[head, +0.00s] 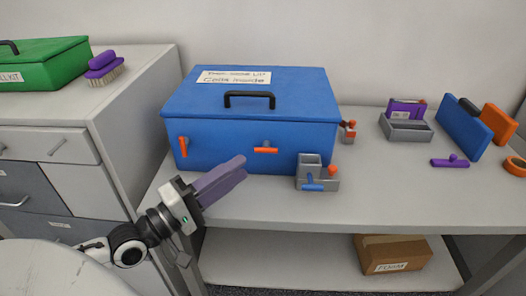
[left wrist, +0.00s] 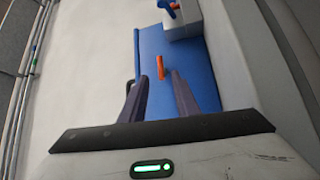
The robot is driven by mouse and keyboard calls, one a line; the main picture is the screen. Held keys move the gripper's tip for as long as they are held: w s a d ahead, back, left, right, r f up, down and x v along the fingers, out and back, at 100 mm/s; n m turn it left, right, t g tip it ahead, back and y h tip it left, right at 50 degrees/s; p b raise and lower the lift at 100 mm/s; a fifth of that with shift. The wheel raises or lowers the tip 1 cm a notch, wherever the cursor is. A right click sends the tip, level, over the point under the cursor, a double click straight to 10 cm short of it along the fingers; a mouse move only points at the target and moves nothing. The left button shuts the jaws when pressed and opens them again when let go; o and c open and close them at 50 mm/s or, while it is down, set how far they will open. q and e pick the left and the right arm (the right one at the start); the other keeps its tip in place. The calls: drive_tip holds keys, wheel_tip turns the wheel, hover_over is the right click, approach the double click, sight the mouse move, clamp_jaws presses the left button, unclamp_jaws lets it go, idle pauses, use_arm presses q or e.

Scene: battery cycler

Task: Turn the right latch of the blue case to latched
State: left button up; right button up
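The blue case (head: 222,143) stands on the grey bench with its lid down and a black handle on top. Its right latch (head: 265,150) is an orange bar lying level on the front face. The left latch (head: 183,147) is orange and points up and down. My left gripper (head: 239,165) is in front of the case, a little left of and below the right latch. In the left wrist view, the gripper (left wrist: 158,98) has its dark purple fingers apart with nothing between them. The orange latch (left wrist: 161,67) shows beyond the gap, clear of the fingers. My right gripper is out of view.
A grey block fixture (head: 309,171) with a blue lever stands close by the case's front right corner. Further right are a grey tray (head: 406,133), a blue panel (head: 463,127) and a purple piece (head: 450,161). A green case (head: 45,63) sits on the left cabinet.

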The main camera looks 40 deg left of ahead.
sight(266, 147)
use_arm(q)
drive_tip(key=f+x, duration=0.1)
drive_tip(key=x, duration=0.6)
drive_tip(key=shift+w+r, duration=0.35)
drive_tip(key=shift+r, duration=0.1)
drive_tip(key=shift+d, duration=0.1)
clamp_jaws()
drive_tip(key=shift+r+p, duration=0.1)
drive_tip(key=shift+p, duration=0.3)
